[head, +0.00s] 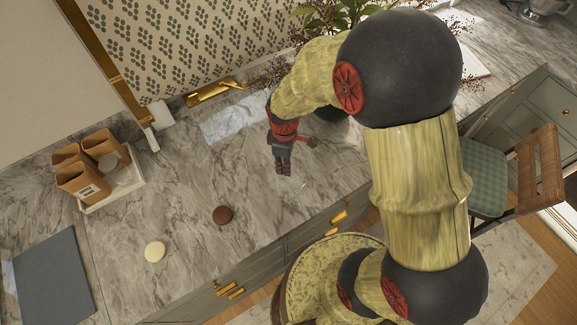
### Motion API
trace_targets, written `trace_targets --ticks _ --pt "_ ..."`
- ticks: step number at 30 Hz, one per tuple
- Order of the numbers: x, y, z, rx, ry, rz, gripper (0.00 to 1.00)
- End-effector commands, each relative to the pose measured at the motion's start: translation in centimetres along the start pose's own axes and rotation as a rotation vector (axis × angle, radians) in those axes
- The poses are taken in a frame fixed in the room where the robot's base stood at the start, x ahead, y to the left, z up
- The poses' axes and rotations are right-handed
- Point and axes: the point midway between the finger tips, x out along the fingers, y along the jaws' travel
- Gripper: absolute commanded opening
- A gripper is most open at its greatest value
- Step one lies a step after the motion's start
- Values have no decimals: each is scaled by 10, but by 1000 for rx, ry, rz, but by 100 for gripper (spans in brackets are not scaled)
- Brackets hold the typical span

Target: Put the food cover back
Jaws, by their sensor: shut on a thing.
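My gripper (283,168) hangs over the marble counter, right of the middle of the picture's left half, with its fingers pointing down. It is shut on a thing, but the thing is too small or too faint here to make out. I cannot pick out a food cover for certain. A brown round piece (222,215) and a cream round piece (154,251), like small cakes, lie uncovered on the counter, below and left of my gripper and apart from it.
A pale tray (132,181) with brown containers (83,179) stands at the left. A grey board (53,282) lies at the lower left. A leafy plant (335,14) is behind my arm. A chair (482,178) stands at the right. The marble around the two round pieces is clear.

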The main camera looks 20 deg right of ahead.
Motion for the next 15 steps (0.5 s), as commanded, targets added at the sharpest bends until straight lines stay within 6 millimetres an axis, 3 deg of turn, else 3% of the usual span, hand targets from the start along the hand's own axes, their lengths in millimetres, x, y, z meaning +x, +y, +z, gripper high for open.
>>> trace_targets --ticks 6,15 --pt "24 22 2 1 2 2 0" --pt "46 29 5 0 0 0 0"
